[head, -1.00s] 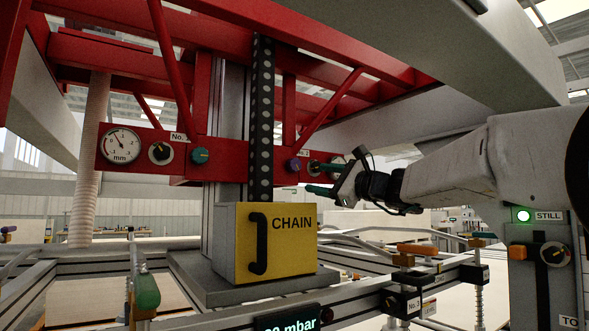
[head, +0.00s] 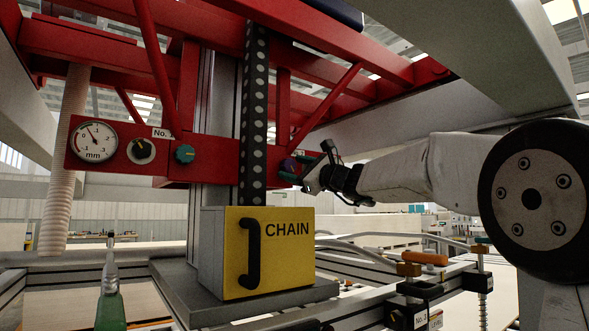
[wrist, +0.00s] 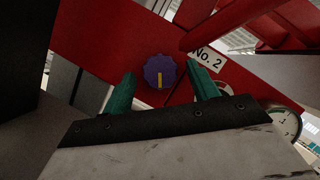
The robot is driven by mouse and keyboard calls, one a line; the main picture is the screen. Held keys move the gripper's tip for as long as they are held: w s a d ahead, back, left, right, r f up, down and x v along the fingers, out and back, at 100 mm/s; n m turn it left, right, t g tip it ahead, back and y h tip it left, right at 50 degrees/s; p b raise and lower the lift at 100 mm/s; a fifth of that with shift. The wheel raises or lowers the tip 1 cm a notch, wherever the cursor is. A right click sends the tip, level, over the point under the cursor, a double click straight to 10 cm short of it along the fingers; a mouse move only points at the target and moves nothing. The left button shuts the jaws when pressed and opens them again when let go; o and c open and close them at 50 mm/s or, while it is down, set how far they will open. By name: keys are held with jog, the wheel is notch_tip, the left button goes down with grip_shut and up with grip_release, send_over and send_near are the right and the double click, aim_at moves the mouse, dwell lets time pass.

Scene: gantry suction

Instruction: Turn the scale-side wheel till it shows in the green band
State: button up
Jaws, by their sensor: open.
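A purple knob (wrist: 160,72) with a yellow mark sits on the red beam beside the "No. 2" label. In the head view the purple knob (head: 287,165) is partly covered by my gripper (head: 291,173). In the wrist view my gripper (wrist: 162,74) is open, its teal fingers on either side of the knob and apart from it in the picture; contact cannot be told. A teal knob (head: 185,154) sits further left on the beam, next to a black-centred round dial (head: 141,151). A round dial behind my right finger is mostly hidden.
A white mm gauge (head: 93,138) is at the beam's left end; another gauge (wrist: 282,126) shows at right in the wrist view. A black chain (head: 253,110) hangs between the teal and purple knobs. A yellow CHAIN box (head: 268,253) stands below.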

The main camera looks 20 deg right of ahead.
jog(key=shift+w+a+r, duration=0.1)
jog(key=shift+w+a, duration=0.1)
jog(key=shift+w, duration=0.1)
jog(key=c, duration=1)
jog(key=shift+n, duration=0.4)
jog(key=shift+d+r+n+g+y, duration=0.15)
jog(key=shift+n+g, duration=0.55)
jog(key=shift+n, duration=0.75)
jog(key=shift+n+g+y, duration=0.25)
jog(key=shift+n+g, duration=0.45)
jog(key=shift+n, duration=0.75)
